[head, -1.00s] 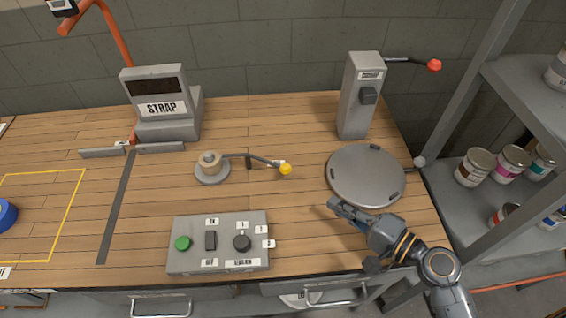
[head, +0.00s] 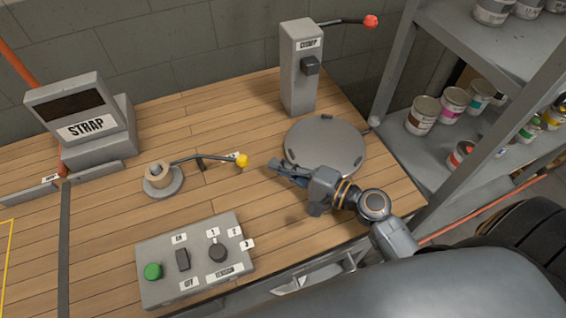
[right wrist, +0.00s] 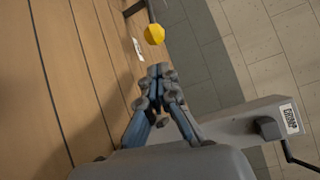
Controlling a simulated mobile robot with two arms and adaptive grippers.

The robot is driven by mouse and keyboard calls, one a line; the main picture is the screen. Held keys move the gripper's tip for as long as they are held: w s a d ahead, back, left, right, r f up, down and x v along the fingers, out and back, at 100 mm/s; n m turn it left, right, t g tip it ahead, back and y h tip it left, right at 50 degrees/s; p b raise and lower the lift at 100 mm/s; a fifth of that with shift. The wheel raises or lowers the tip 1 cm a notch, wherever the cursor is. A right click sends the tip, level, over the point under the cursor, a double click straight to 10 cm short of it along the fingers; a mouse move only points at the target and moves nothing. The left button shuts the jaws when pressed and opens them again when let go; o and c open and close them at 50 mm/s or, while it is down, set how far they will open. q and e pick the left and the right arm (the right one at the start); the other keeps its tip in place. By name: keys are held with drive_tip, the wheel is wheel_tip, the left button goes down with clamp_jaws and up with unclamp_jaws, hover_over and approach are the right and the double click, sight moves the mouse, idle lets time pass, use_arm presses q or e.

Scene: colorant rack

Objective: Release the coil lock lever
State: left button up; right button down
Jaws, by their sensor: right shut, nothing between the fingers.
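A dark lever with a yellow knob (head: 242,160) reaches right from a small round spool base (head: 160,177) on the bench in the head view. The knob also shows in the right wrist view (right wrist: 154,34), beyond my fingertips. My right gripper (head: 273,165) is shut and empty, a short way right of the knob and apart from it. It also shows in the right wrist view (right wrist: 160,72) with its fingers together. A small white label lies by the lever, partly hidden; its text is too small to read. My left gripper is not in view.
A grey round plate (head: 325,143) lies just behind my right gripper. A grey post (head: 299,75) with a red-knobbed lever stands behind it. A control box (head: 205,285) sits at the front, a STRAP unit (head: 82,115) at left. A shelf with cans (head: 423,115) stands right.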

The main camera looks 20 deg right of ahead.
drive_tip(key=p+x, duration=0.1)
drive_tip(key=x, duration=0.5)
drive_tip(key=shift+r+p, duration=0.1)
drive_tip(key=shift+p, duration=0.2)
drive_tip(key=shift+w+a, duration=0.25)
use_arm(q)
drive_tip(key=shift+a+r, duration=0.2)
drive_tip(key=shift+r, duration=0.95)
